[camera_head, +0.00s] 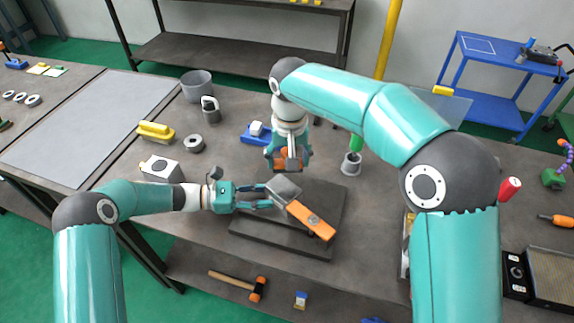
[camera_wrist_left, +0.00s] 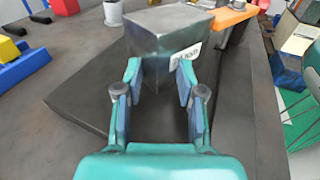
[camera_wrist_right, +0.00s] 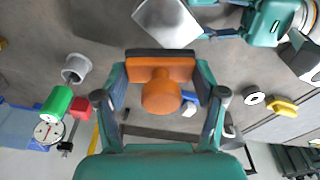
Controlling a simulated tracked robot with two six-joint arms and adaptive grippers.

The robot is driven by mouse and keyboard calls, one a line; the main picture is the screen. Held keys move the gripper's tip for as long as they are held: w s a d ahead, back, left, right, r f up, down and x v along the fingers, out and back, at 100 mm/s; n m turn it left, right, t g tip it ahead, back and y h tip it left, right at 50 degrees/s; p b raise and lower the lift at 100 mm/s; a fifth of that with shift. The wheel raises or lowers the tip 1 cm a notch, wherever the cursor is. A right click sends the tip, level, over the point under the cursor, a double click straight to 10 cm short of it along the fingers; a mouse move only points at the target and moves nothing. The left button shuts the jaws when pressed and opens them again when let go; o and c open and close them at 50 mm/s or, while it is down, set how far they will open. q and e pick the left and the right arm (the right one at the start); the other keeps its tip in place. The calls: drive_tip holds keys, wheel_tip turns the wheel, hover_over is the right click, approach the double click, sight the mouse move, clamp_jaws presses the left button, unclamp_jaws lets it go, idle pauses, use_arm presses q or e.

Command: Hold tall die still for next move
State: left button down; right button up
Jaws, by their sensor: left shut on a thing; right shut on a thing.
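The tall die is a grey steel block (camera_head: 284,187) above the dark stepped plate (camera_head: 335,200) in the head view. It fills the upper middle of the left wrist view (camera_wrist_left: 165,40), with a white label on one side. My left gripper (camera_head: 262,197) is shut on it, fingers on two opposite sides. My right gripper (camera_head: 288,163) is shut on an orange, knob-like piece with a dark bar behind it (camera_wrist_right: 162,85), just behind the die. The die's underside is hidden.
A blue block piece (camera_head: 252,136), a grey ring (camera_head: 194,143), a yellow-topped tool (camera_head: 156,130) and a green-handled item in a cup (camera_head: 351,164) stand around. The left mat (camera_head: 80,120) is clear.

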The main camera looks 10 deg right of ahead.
use_arm(q)
drive_tip(key=shift+s+d+f, duration=0.15)
drive_tip(key=shift+s+d, duration=0.2)
drive_tip(key=shift+s, duration=0.1)
use_arm(e)
drive_tip(key=shift+r, duration=1.8)
use_arm(q)
drive_tip(key=c, duration=1.1)
unclamp_jaws()
drive_tip(key=shift+c, duration=0.2)
drive_tip(key=o, duration=0.5)
use_arm(e)
drive_tip(key=shift+s+d, duration=0.15)
use_arm(q)
drive_tip(key=shift+w+a, duration=0.1)
drive_tip(key=shift+w, duration=0.05)
